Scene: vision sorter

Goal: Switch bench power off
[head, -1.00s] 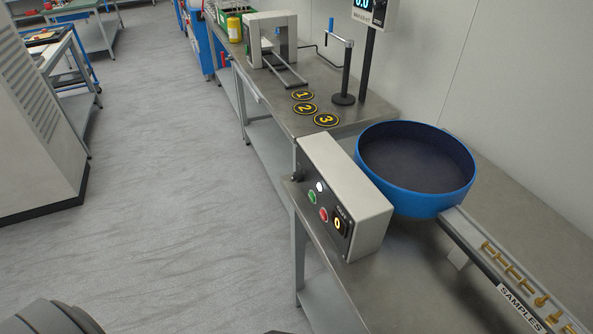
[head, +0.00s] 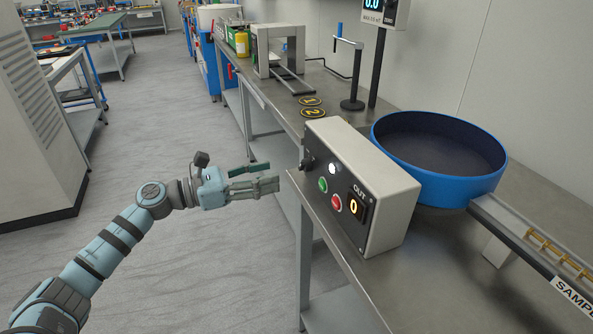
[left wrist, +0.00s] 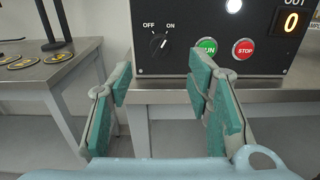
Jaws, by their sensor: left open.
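The control box (head: 385,190) stands on the bench with its dark panel facing the aisle. Its black rotary power knob (head: 307,163) is at the panel's left end. In the left wrist view the knob (left wrist: 158,43) sits below the labels OFF and ON, and its pointer mark seems to lean toward ON. My left gripper (head: 272,177) is open and empty, in front of the panel's left end and apart from it. In the left wrist view the knob shows above the gap between the fingers (left wrist: 160,82). My right gripper is not in view.
Right of the knob are a lit white lamp (left wrist: 233,6), a green RUN button (left wrist: 207,46), a red STOP button (left wrist: 243,48) and a display reading 0 (left wrist: 291,22). The bench edge (left wrist: 150,97) lies below the box. A blue bowl (head: 440,190) stands behind it.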

